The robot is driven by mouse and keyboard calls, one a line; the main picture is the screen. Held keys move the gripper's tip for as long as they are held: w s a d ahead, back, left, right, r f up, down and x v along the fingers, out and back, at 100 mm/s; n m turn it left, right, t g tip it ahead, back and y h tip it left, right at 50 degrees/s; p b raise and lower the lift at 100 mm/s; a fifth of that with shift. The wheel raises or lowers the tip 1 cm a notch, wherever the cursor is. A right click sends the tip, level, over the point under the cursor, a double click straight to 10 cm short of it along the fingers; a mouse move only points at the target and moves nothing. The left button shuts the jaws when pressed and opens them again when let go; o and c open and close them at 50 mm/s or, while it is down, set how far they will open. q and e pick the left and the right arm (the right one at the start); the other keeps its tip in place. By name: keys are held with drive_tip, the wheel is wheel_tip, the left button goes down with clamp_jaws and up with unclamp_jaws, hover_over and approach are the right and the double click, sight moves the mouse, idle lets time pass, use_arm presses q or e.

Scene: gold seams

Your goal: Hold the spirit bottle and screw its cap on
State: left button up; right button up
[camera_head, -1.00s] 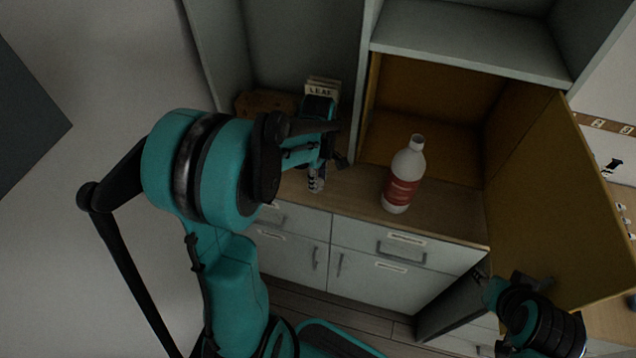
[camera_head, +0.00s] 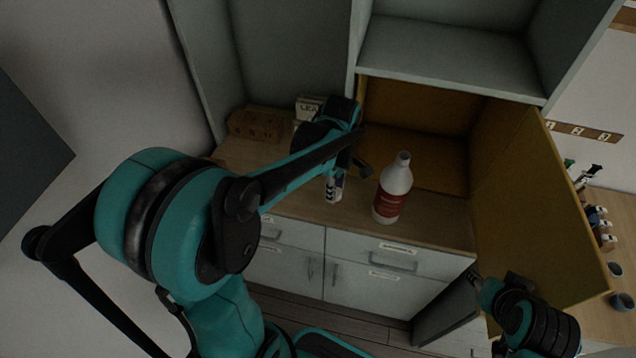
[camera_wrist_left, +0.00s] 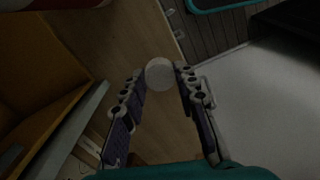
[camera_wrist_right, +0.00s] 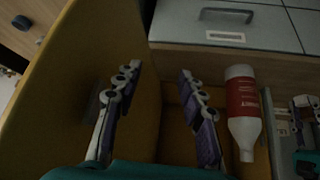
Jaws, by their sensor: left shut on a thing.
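The white spirit bottle (camera_head: 391,194) with a red label stands upright on the wooden counter in the head view. Its narrow neck points up and shows no cap. The right wrist view shows it inverted (camera_wrist_right: 243,105), and its edge shows at the top left of the left wrist view (camera_wrist_left: 45,4). My left gripper (camera_head: 350,174) is just left of the bottle, apart from it. In the left wrist view it is shut on a round whitish cap (camera_wrist_left: 159,72). My right gripper (camera_wrist_right: 159,72) is open and empty, to the right of the bottle in the head view.
The open yellow-brown cabinet door (camera_head: 540,205) stands between the bottle and a side counter with small bottles (camera_head: 597,222). A brown box (camera_head: 256,125) and a small labelled box (camera_head: 308,108) stand at the back left. The cabinet compartment (camera_head: 415,130) behind the bottle looks empty.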

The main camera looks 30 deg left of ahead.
use_arm(q)
drive_tip(key=shift+s+d+r+p, duration=0.1)
drive_tip(key=shift+d+r, duration=0.3)
drive_tip(key=shift+d, duration=0.25)
drive_tip(key=shift+s+d+r+p, duration=0.15)
drive_tip(key=shift+d+r, duration=0.2)
drive_tip(key=shift+d, duration=0.25)
drive_tip(key=shift+w+d+r+p, duration=0.1)
drive_tip(key=shift+d+r, duration=0.3)
drive_tip(key=shift+d, duration=0.25)
